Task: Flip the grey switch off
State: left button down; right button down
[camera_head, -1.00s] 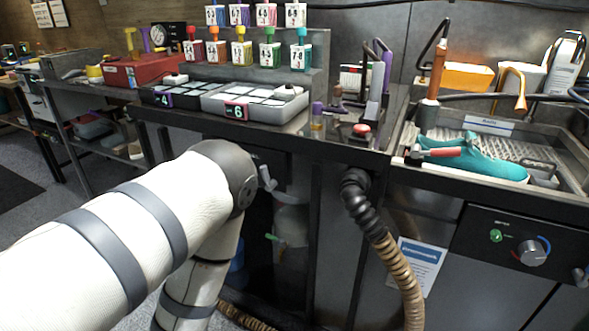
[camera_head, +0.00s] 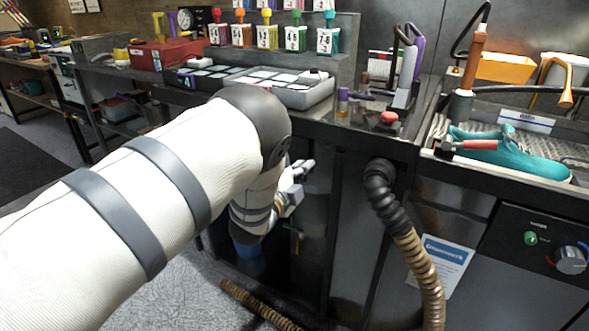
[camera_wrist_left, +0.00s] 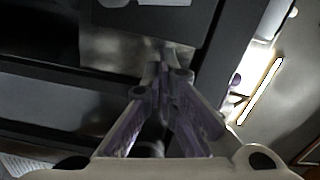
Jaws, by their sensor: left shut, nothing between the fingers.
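I cannot make out a grey switch in either view. In the head view my left arm reaches down and forward in front of the bench. Its hand end (camera_head: 290,191) is partly hidden behind the forearm, before the dark opening under the bench, and its fingers are too small to read there. In the left wrist view the left gripper (camera_wrist_left: 167,75) has its two purple-grey fingers together at the tips, shut and empty. Dark panels and a lighter grey surface (camera_wrist_left: 110,48) lie beyond the fingertips; whether they touch anything cannot be told. My right gripper is not in view.
A red button (camera_head: 389,118) stands on the bench edge above a ribbed hose (camera_head: 408,240). Floor is clear at lower left.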

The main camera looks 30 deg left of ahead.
pick_arm(q)
jog(key=shift+w+a+f, duration=0.15)
jog(key=shift+a, duration=0.6)
jog(key=shift+w+a+f, duration=0.1)
jog(key=shift+a, duration=0.6)
jog(key=shift+w+a, duration=0.1)
jog(key=shift+a, duration=0.5)
